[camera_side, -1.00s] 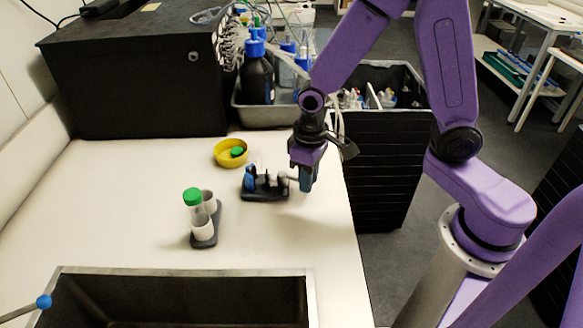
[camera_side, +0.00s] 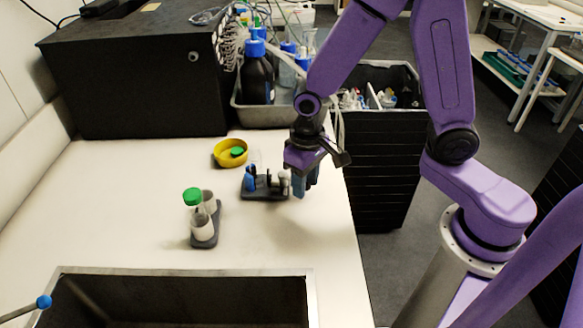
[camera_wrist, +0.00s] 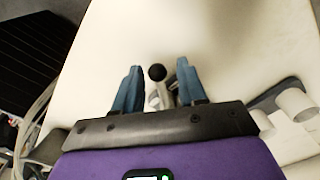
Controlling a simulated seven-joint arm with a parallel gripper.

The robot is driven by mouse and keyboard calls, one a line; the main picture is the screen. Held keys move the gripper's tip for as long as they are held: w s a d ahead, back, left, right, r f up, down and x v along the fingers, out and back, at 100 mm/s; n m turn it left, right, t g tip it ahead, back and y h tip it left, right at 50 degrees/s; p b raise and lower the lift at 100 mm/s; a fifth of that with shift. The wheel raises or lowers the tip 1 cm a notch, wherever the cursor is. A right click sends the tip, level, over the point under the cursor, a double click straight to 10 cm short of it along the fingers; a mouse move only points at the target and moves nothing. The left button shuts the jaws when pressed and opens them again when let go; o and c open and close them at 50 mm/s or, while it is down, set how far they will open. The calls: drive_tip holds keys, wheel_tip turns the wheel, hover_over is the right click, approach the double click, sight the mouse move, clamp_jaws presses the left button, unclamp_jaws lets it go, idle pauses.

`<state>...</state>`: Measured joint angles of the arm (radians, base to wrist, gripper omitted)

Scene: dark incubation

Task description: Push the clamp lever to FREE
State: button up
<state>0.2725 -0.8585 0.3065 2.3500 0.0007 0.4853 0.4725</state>
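The clamp (camera_side: 265,188) is a small fixture with a dark base, a blue part at its left and pale upright parts, standing on the white bench. My gripper (camera_side: 303,188) is low at its right end. In the wrist view, a lever with a black ball knob (camera_wrist: 157,72) stands between the two blue fingers of my gripper (camera_wrist: 158,82). There is a visible gap on both sides of the knob, so the gripper is open around it. The lower part of the lever is hidden by the gripper body. No FREE marking is readable.
A rack (camera_side: 205,240) with a green-capped tube (camera_side: 194,210) stands left of the clamp. A yellow dish (camera_side: 222,160) is behind. A sink (camera_side: 180,272) lies in front, and the bench's right edge is close to my gripper.

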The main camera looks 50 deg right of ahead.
drive_tip(key=shift+r, duration=2.25)
drive_tip(key=s+d+r+n, duration=0.2)
drive_tip(key=s+n, duration=0.3)
drive_tip(key=s, duration=0.4)
drive_tip(key=s+d+r+n, duration=0.3)
drive_tip(key=s+n, duration=0.3)
drive_tip(key=s, duration=0.3)
drive_tip(key=shift+s+d+r, duration=0.2)
drive_tip(key=shift+d+r, duration=0.1)
drive_tip(key=shift+r, duration=0.25)
drive_tip(key=o, duration=0.4)
drive_tip(key=shift+c, duration=0.2)
